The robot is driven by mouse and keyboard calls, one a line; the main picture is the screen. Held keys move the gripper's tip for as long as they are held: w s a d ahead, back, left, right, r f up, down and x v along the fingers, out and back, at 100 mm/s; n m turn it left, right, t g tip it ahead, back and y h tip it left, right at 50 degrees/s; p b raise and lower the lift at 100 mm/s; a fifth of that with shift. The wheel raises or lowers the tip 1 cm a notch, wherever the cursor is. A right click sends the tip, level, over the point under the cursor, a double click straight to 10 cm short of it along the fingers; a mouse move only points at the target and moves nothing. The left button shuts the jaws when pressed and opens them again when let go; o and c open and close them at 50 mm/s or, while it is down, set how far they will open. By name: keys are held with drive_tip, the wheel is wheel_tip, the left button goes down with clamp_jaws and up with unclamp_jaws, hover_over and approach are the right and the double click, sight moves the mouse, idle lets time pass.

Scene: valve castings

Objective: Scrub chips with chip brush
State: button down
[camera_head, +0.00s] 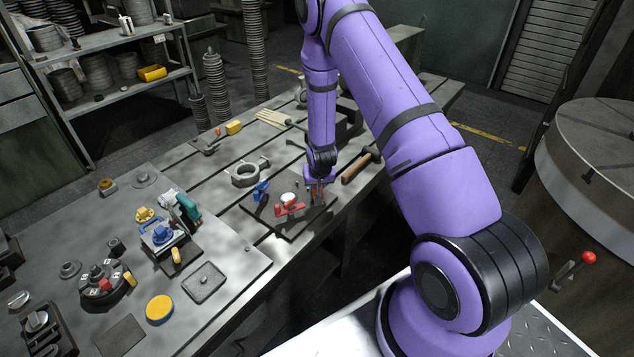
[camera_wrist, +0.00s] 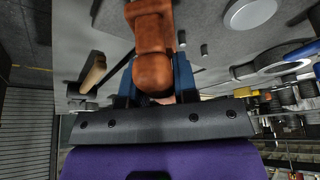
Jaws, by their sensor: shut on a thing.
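My gripper (camera_head: 317,181) is shut on the reddish-brown handle of what looks like the chip brush (camera_wrist: 152,35). In the wrist view the rounded handle end sits between the blue fingers, and the bristles are not clearly seen. In the head view my gripper is low over the right end of a dark plate (camera_head: 285,226) on the slotted table. Small dark bits (camera_wrist: 204,50) lie on the grey surface beside the brush in the wrist view; I cannot tell whether they are chips. Whether the bristles touch the surface is unclear.
On the plate are a red clamp-like part (camera_head: 290,209) and a blue part (camera_head: 261,191), close left of my gripper. A wooden-handled tool (camera_head: 358,167) lies to the right. A grey ring casting (camera_head: 245,175) stands behind. The front-left table holds a yellow disc (camera_head: 159,308) and several fixtures.

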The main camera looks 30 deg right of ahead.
drive_tip(key=shift+s+a, duration=0.25)
drive_tip(key=shift+s, duration=0.35)
drive_tip(key=shift+w, duration=0.1)
drive_tip(key=shift+w+d, duration=0.35)
drive_tip(key=shift+w, duration=0.45)
drive_tip(key=shift+s+f, duration=0.1)
drive_tip(key=shift+s+a, duration=0.35)
drive_tip(key=shift+s, duration=0.45)
drive_tip(key=shift+w, duration=0.15)
